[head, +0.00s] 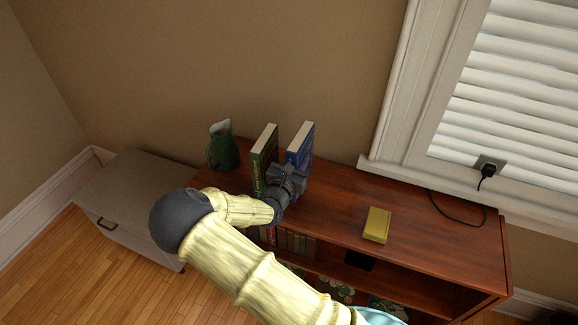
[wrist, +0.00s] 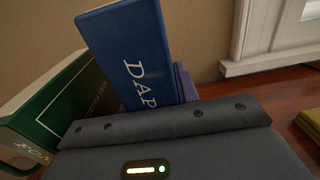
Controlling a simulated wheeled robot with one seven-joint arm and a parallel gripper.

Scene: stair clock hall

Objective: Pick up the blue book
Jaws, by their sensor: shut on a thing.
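The blue book (head: 301,145) stands upright on top of the reddish-brown shelf, with its pale page edge facing up. In the wrist view the blue book (wrist: 131,55) fills the upper middle, with white letters on its cover. My gripper (head: 288,177) is at the near side of the blue book and is shut on it. The fingertips and the lower part of the book are hidden behind my gripper's dark body. A green book (head: 263,153) stands just left of it, and shows in the wrist view (wrist: 55,105) too.
A green pitcher (head: 222,147) stands left of the books. A yellow box (head: 376,225) lies to the right on the shelf top (head: 340,200). A black cord (head: 462,211) trails from a wall plug. A window with blinds is at the right.

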